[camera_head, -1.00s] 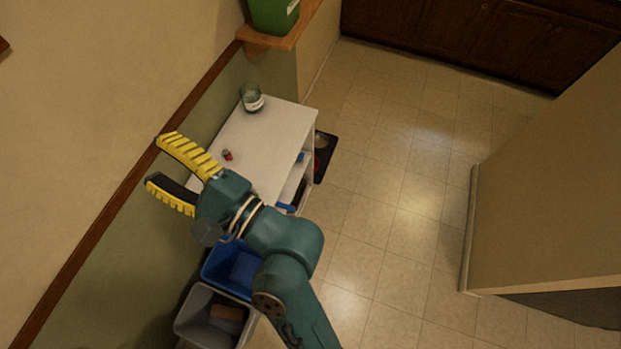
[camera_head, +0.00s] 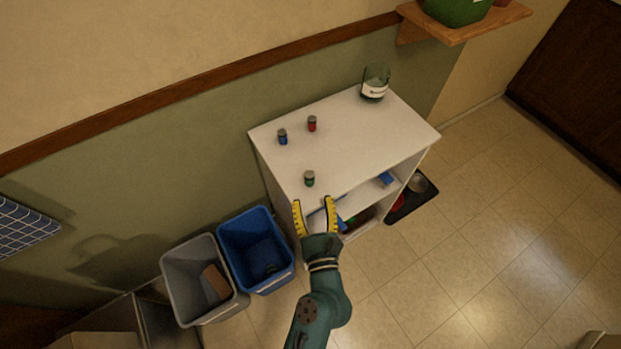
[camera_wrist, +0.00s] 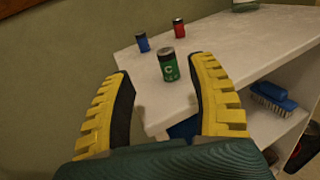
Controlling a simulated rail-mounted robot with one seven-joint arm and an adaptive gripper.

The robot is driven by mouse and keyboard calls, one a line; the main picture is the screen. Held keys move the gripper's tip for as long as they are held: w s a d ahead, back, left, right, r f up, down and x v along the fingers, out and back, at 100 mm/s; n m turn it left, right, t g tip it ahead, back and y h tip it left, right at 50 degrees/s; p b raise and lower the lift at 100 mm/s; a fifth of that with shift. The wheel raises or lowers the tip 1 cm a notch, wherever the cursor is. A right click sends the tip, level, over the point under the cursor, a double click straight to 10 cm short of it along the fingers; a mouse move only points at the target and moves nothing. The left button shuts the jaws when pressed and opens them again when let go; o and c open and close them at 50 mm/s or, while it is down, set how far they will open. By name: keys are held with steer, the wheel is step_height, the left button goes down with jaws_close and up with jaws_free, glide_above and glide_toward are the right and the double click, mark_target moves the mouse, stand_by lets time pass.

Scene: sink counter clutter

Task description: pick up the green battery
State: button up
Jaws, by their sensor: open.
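The green battery (camera_head: 309,179) stands upright near the front edge of the white shelf unit's top. In the wrist view the green battery (camera_wrist: 168,66) shows a letter C and appears between the fingers, beyond their tips. My gripper (camera_head: 314,200) is open and empty at the front edge of the top, just short of the battery. In the wrist view its yellow-padded fingers (camera_wrist: 160,68) are spread wide.
A blue battery (camera_head: 283,137) and a red battery (camera_head: 312,124) stand farther back on the white top (camera_head: 355,150). A glass jar (camera_head: 375,83) stands at the back right. Blue (camera_head: 282,277) and grey (camera_head: 168,262) bins stand at left. A blue brush (camera_wrist: 272,96) lies on the shelf below.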

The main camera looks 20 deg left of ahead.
mark_target(310, 179)
steer(key=x, duration=0.3)
steer(key=shift+w+a, duration=0.1)
steer(key=shift+w, duration=0.1)
steer(key=x, duration=0.2)
steer(key=b+x, duration=0.1)
steer(key=f+b+x, duration=0.1)
steer(key=x, duration=0.1)
steer(key=shift+w, duration=0.45)
jaws_close()
